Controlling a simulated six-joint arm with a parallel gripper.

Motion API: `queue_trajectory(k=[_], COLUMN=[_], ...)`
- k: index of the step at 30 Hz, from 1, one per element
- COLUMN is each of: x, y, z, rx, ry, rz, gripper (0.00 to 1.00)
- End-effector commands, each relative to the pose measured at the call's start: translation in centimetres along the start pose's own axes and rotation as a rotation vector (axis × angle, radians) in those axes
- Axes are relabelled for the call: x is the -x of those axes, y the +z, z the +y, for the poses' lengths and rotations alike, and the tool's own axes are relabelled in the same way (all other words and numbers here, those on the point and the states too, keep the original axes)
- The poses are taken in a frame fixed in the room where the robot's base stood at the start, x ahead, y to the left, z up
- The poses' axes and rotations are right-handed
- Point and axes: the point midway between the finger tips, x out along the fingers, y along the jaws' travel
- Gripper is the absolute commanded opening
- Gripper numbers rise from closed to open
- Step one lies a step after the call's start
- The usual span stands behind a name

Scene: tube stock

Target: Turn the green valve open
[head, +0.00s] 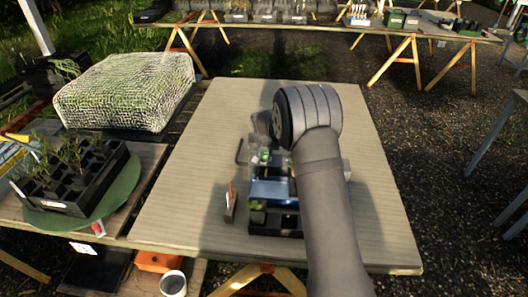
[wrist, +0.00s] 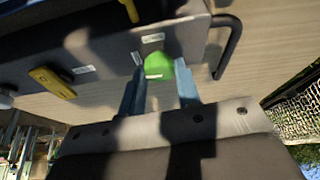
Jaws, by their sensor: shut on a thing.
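The green valve (wrist: 158,66) shows in the wrist view between the two fingers of my gripper (wrist: 160,84). My gripper is shut on it, with one blue-grey finger on each side. In the head view a small green spot, the valve (head: 265,155), shows just left of my arm. The valve sits at a grey panel (wrist: 95,55) with small white labels. In the head view my arm hides much of the apparatus (head: 270,193) and my fingertips. I cannot tell the valve's exact angle.
A dark bent pipe (wrist: 232,45) stands out beside the valve, close to one finger. A yellow handle (wrist: 52,82) is on the panel. A small upright orange-tipped item (head: 231,200) stands left of the apparatus. The wooden tabletop (head: 185,190) is clear on its left.

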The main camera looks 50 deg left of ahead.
Motion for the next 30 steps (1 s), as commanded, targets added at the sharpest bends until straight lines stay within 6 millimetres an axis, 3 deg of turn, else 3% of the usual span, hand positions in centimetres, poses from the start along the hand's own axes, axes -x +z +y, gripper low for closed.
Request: queue_trajectory(k=[21,22,24,25,30], x=[0.03,0.03,0.02,0.02,0.02], y=[-0.03,-0.03,-0.03,-0.04,-0.04], z=[0.06,0.07,0.07,0.07,0.09], rx=[0.122,0.122,0.122,0.122,0.121], ry=[-0.05,-0.05,-0.05,-0.05,-0.05], rz=[0.0,0.0,0.0,0.0,0.0], gripper=[0.08,0.34,0.48,0.52,0.52])
